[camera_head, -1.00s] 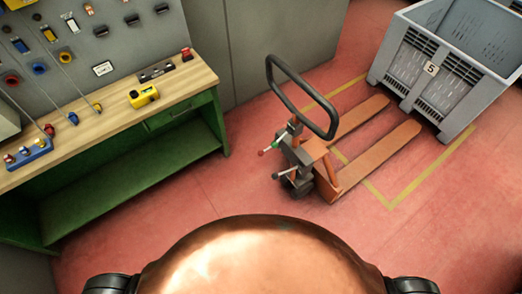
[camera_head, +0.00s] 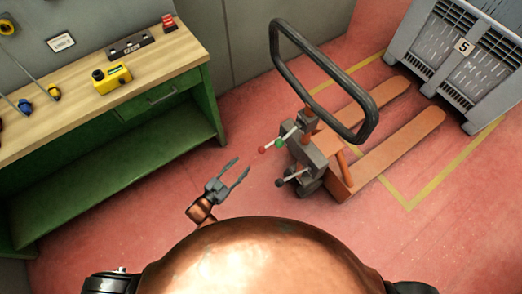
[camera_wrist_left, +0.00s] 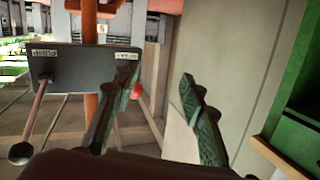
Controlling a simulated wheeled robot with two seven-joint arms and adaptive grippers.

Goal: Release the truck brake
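The orange pallet truck (camera_head: 345,165) stands on the red floor with a black loop handle (camera_head: 277,55). At its near end are a lever with a red knob (camera_head: 262,150), a green part (camera_head: 280,143) close by it, and a lower lever with a dark knob (camera_head: 280,183). My left gripper (camera_head: 243,163) is open and empty, just left of the levers and apart from them. In the left wrist view its fingers (camera_wrist_left: 154,85) are spread, with a grey labelled plate (camera_wrist_left: 75,68) and a dark-knobbed lever (camera_wrist_left: 20,153) to the left. The left finger hides part of the plate. My right gripper is out of view.
A green workbench (camera_head: 190,85) with a yellow box (camera_head: 112,80) on it stands at the left. A grey crate numbered 5 (camera_head: 440,55) stands beyond the forks. The floor between bench and truck is clear.

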